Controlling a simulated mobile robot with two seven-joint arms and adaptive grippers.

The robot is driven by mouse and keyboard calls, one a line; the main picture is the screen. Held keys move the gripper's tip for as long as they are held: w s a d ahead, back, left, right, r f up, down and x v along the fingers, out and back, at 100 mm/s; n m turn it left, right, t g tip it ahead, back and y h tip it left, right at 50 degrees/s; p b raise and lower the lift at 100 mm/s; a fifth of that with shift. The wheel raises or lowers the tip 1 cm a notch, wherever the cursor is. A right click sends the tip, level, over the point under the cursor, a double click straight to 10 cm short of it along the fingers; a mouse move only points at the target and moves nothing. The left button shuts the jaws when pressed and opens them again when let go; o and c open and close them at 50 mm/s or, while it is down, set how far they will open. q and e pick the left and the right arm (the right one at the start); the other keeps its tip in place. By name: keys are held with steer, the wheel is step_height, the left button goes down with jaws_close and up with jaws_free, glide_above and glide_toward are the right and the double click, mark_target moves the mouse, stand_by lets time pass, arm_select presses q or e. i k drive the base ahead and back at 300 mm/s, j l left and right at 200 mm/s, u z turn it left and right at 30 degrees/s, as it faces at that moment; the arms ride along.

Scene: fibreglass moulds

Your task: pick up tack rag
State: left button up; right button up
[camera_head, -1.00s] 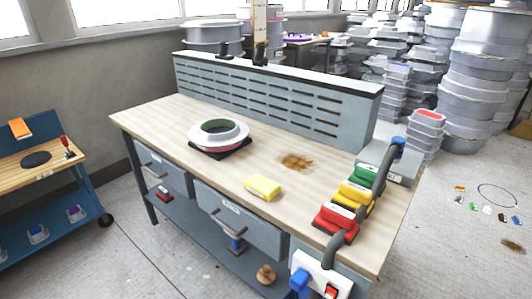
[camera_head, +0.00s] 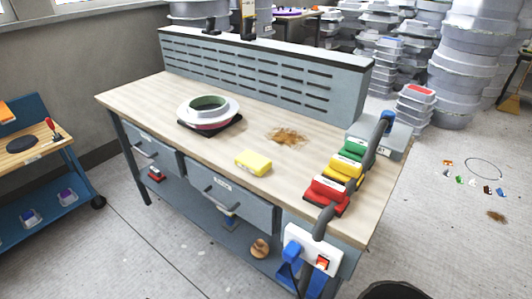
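A yellow folded pad (camera_head: 253,162), which looks like the tack rag, lies flat near the front edge of the workbench (camera_head: 230,135). It is left of the red block and in front of the brown stain. Nothing touches it. Neither of my grippers shows in the head view.
A white round mould (camera_head: 208,112) sits on a dark mat at the bench's left. Red (camera_head: 327,192), yellow and green blocks line the right side beside a grey hose (camera_head: 375,145). A brown dust patch (camera_head: 287,136) marks the middle. A perforated panel (camera_head: 265,75) backs the bench.

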mark_target(257, 165)
steer(key=i+j, duration=0.15)
steer(key=j, duration=0.2)
steer(key=i+j, duration=0.15)
steer(key=j, duration=0.25)
steer(key=i+j, duration=0.15)
steer(key=j, duration=0.2)
steer(key=i+j+z, duration=0.1)
steer(key=j, duration=0.3)
